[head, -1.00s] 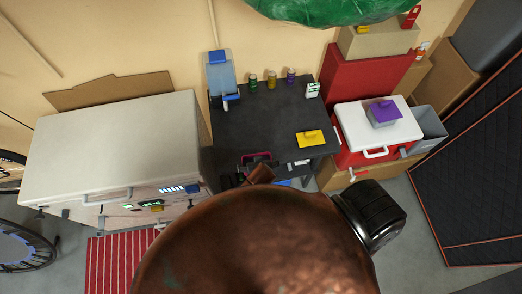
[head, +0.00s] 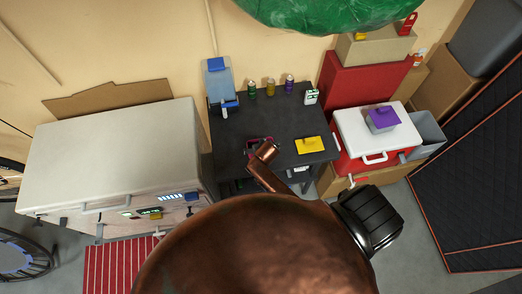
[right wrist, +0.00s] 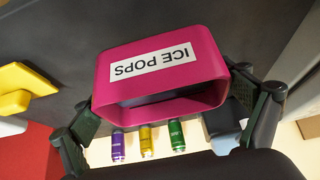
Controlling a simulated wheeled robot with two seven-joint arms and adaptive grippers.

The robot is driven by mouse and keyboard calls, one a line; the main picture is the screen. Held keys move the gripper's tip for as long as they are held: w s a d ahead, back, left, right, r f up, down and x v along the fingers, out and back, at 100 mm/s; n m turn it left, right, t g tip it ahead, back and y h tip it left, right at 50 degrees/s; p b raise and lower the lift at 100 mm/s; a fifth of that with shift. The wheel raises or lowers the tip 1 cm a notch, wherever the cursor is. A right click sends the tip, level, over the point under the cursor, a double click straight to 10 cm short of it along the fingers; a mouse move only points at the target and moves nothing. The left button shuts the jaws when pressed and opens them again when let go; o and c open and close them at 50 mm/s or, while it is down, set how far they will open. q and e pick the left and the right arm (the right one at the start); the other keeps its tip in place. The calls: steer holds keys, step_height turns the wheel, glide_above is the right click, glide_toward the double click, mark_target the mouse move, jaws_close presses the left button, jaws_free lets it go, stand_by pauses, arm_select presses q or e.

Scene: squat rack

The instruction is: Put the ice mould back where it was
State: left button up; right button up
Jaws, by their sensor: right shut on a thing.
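A pink open box labelled "ICE POPS" (right wrist: 160,64), which looks like the ice mould, sits between the two dark fingers of my right gripper (right wrist: 168,96) in the right wrist view. The fingers touch its opposite sides and are shut on it. In the head view, the pink mould (head: 255,142) shows over the front left part of the dark table (head: 238,133), partly covered by my copper-coloured right arm. Whether it touches the tabletop is unclear. My left gripper is not in view.
A yellow lidded item (head: 310,145) lies right of the mould. Green, yellow and purple cans (head: 270,88) and a small white-green box (head: 311,97) stand along the table's back.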

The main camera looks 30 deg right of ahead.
steer(key=shift+w+d+f, duration=0.25)
steer(key=shift+w+f, duration=0.2)
steer(key=shift+s+f, duration=0.1)
steer(key=shift+f, duration=1.4)
steer(key=shift+f, duration=0.1)
steer(key=o, duration=1.4)
steer(key=shift+f, duration=0.1)
steer(key=shift+r, duration=0.2)
steer(key=v, duration=1.2)
steer(key=shift+p, duration=0.45)
